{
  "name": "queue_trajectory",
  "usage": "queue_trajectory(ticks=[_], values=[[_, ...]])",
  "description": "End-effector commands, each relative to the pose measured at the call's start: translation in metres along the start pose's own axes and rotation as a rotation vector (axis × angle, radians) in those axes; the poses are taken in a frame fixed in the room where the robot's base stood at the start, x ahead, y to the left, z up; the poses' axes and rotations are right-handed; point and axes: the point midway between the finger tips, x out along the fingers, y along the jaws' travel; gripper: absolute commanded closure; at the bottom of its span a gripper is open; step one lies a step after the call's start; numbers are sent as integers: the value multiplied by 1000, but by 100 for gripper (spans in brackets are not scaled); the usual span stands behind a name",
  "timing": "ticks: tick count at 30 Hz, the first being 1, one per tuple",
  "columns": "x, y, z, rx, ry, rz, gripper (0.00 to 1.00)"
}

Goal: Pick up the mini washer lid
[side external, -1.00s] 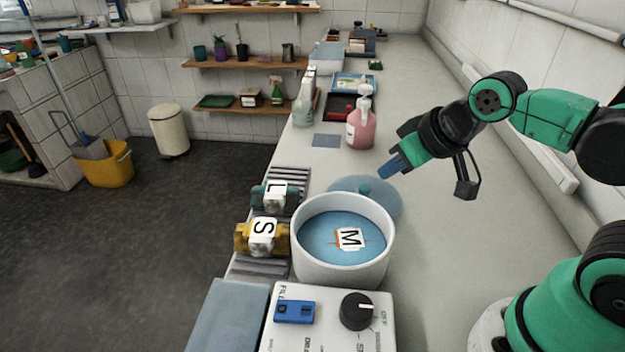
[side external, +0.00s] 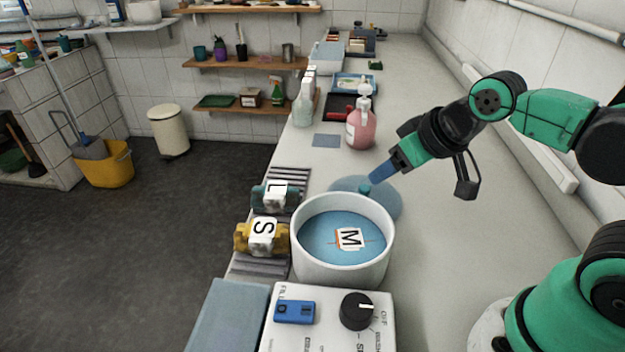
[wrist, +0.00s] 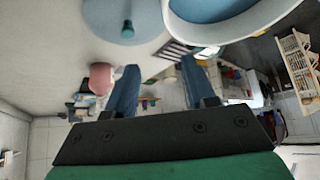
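The mini washer lid (side external: 388,199) is a flat blue-grey disc with a teal knob (side external: 364,190). It lies on the counter behind the white washer tub (side external: 342,272), which hides part of it. My gripper (side external: 375,176) is just above and right of the knob in the side view. In the wrist view my gripper (wrist: 159,65) has its two blue fingers wide apart with nothing between them. The lid (wrist: 105,22) and its knob (wrist: 127,30) show beyond the fingertips at the top of that view. Whether a finger touches the knob cannot be told.
The tub holds blue water and a tile marked M (side external: 349,238). A pink pump bottle (side external: 361,130) stands behind the lid. Blocks marked L (side external: 275,193) and S (side external: 262,232) sit left of the tub. The counter right of the lid is clear.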

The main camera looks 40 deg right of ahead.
Motion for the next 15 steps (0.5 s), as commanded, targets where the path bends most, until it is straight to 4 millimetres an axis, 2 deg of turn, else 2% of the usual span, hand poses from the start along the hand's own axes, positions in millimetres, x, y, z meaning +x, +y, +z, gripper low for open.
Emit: queue_trajectory(ticks=[11, 15], values=[[0, 1, -1, -5, -4, 0, 33], [6, 7, -7, -59, -46, -8, 33]])
